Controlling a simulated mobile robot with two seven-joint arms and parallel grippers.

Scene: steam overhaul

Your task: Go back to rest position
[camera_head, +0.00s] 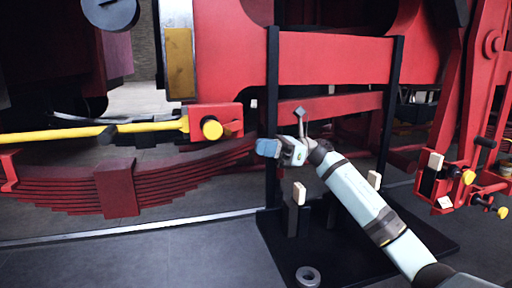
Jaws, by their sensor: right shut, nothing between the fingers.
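My right arm comes in from the lower right, over a black stand (271,90). My right gripper (301,115) is small in the picture, in front of the stand's open frame and below its upper red crossbar. Its fingers look shut and I see nothing held between them. My left gripper and left arm are not in view.
The black base plate (345,268) under my arm carries upright posts with pale blocks (299,193) and a grey ring (308,276). A red leaf spring (118,187) and a yellow rod (150,126) lie left. Red linkage (480,85) stands right. Floor at lower left is clear.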

